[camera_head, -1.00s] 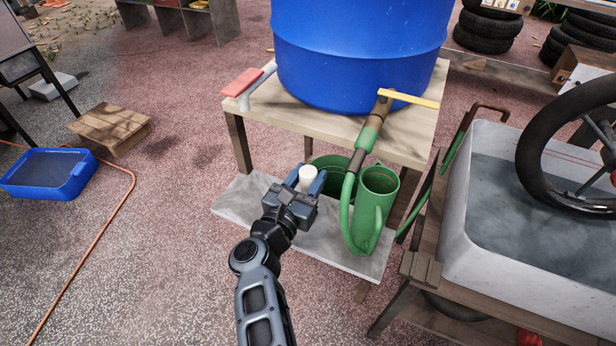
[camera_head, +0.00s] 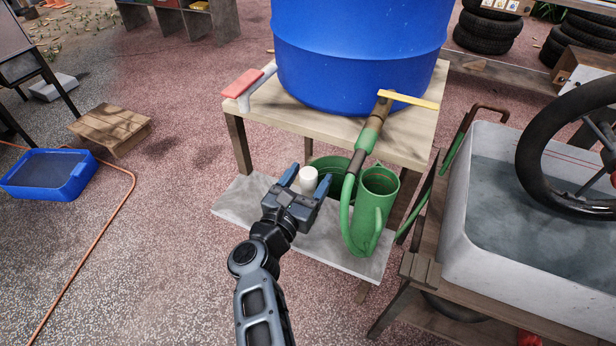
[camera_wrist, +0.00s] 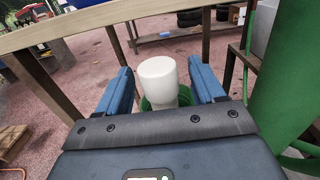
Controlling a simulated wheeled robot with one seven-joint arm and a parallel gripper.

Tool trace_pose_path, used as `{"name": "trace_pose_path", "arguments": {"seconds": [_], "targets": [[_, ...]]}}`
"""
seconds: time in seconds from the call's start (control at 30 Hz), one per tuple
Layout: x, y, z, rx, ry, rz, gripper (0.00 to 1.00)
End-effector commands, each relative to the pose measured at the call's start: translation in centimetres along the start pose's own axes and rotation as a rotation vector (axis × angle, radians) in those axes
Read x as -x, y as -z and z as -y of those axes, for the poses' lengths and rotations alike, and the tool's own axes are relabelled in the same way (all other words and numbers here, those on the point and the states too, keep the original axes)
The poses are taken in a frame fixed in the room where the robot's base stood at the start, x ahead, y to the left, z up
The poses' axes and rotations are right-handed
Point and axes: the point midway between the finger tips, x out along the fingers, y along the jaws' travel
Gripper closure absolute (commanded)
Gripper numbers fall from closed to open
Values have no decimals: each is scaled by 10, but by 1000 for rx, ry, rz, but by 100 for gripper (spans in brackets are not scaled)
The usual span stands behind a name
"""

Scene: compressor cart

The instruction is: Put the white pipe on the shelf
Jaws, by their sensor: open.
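The white pipe (camera_head: 309,177) is a short, pale cylinder, upright over the grey lower shelf (camera_head: 240,205) of the wooden stand. My gripper (camera_head: 305,183) is open, with one blue finger on each side of the pipe. In the wrist view the pipe (camera_wrist: 158,78) sits between the spread fingers, with gaps on both sides. Its lower end is hidden by my gripper, so its contact with the shelf cannot be seen. A green tub (camera_head: 330,168) is just behind it.
A green watering can (camera_head: 375,205) stands close on the right. The wooden tabletop (camera_head: 330,125) overhangs the shelf and carries a blue barrel (camera_head: 360,50). A brown-green tap (camera_head: 368,135) hangs over its front edge. The shelf's left end is bare.

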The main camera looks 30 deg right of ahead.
Motion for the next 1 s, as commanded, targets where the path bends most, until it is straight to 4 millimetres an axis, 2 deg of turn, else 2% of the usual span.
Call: {"name": "trace_pose_path", "arguments": {"seconds": [0.3,0.5,0.7,1.0], "targets": [[64,3,-2,-2,-8,-3,32],[98,2,-2,-1,-5,-2,32],[115,1,-1,0,-3,-1,32],[117,1,-1,-1,-2,-1,32]]}}
